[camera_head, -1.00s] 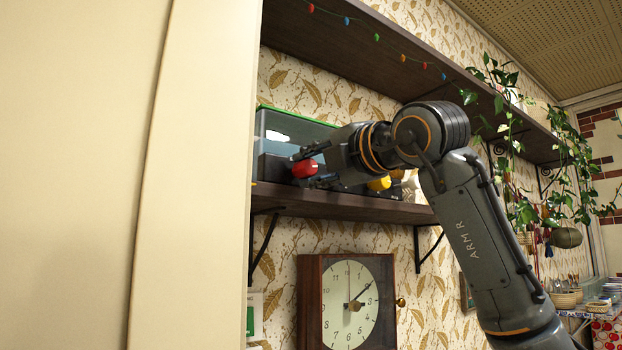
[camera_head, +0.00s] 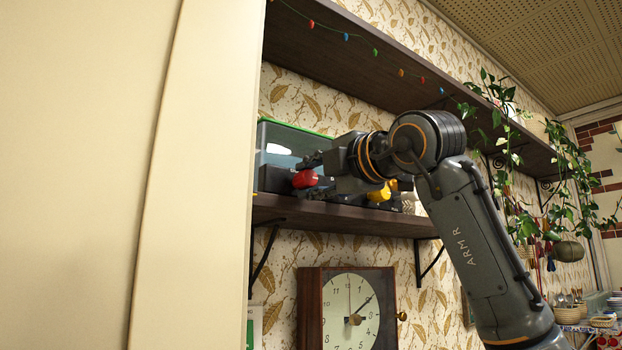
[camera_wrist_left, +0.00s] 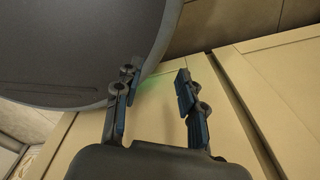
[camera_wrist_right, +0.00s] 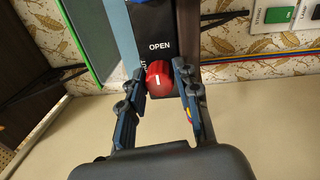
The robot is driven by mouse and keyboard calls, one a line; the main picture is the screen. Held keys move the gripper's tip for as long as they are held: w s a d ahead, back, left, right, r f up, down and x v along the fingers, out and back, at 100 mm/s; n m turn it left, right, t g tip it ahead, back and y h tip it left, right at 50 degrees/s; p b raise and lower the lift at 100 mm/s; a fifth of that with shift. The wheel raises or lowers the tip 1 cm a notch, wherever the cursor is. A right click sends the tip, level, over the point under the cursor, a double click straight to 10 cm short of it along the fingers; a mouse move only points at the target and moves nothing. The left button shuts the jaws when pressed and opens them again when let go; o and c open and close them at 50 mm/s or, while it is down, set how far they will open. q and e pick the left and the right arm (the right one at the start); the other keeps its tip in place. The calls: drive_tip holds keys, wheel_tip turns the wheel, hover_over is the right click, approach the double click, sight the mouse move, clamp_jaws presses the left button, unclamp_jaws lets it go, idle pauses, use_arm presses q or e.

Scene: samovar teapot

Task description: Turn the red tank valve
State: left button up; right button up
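The red tank valve (camera_head: 305,179) is a round knob on the front of a tank (camera_head: 283,145) with a green top edge, on the shelf. In the right wrist view the red valve (camera_wrist_right: 160,78) has a white line on its face and sits on a dark panel marked "OPEN". My right gripper (camera_wrist_right: 158,77) is open, with one finger on each side of the valve; I cannot tell whether they touch it. The right gripper (camera_head: 313,175) also shows at the valve in the head view. My left gripper (camera_wrist_left: 156,80) is open and empty.
A yellow valve (camera_head: 381,192) is right of the red one, partly behind my right gripper. A wooden clock (camera_head: 347,309) hangs below the shelf (camera_head: 340,216). A large cream panel (camera_head: 80,170) fills the left side. Plants (camera_head: 505,110) hang at the right.

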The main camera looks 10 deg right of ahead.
drive_tip(key=shift+o, duration=1.4)
drive_tip(key=shift+s+d, duration=0.1)
drive_tip(key=v, duration=1.2)
